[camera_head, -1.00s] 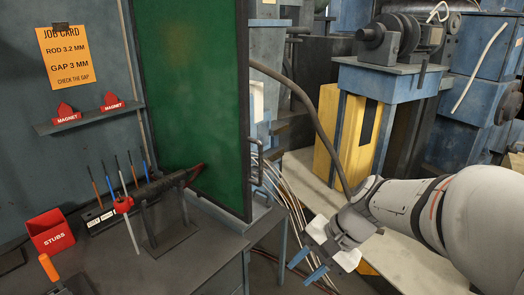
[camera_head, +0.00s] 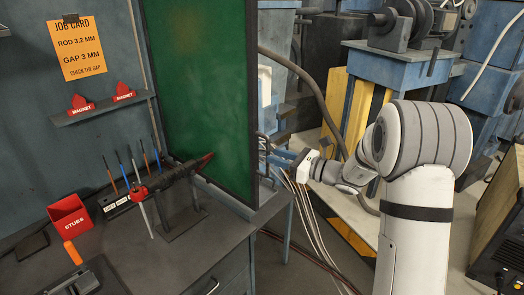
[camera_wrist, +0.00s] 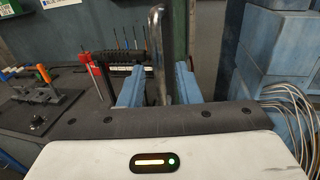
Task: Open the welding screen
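The welding screen (camera_head: 205,95) is a dark-framed green panel standing at the right end of the workbench in the head view. In the wrist view its panel (camera_wrist: 180,35) shows nearly edge-on. A grey metal bar handle (camera_wrist: 157,45) stands upright in the wrist view, on the screen's right edge. My gripper (camera_head: 277,158) is beside that edge, its blue fingers pointing left at the handle. In the wrist view my gripper (camera_wrist: 158,80) is open, one finger on each side of the handle, with gaps visible. I cannot tell whether either finger touches it.
The workbench (camera_head: 140,255) carries a red stubs box (camera_head: 70,222), a rod rack (camera_head: 115,203) and a red-and-black torch-like tool on a stand (camera_head: 165,182). Pale cables (camera_head: 300,215) hang right of the screen. A yellow-sided machine stand (camera_head: 355,115) is behind my arm.

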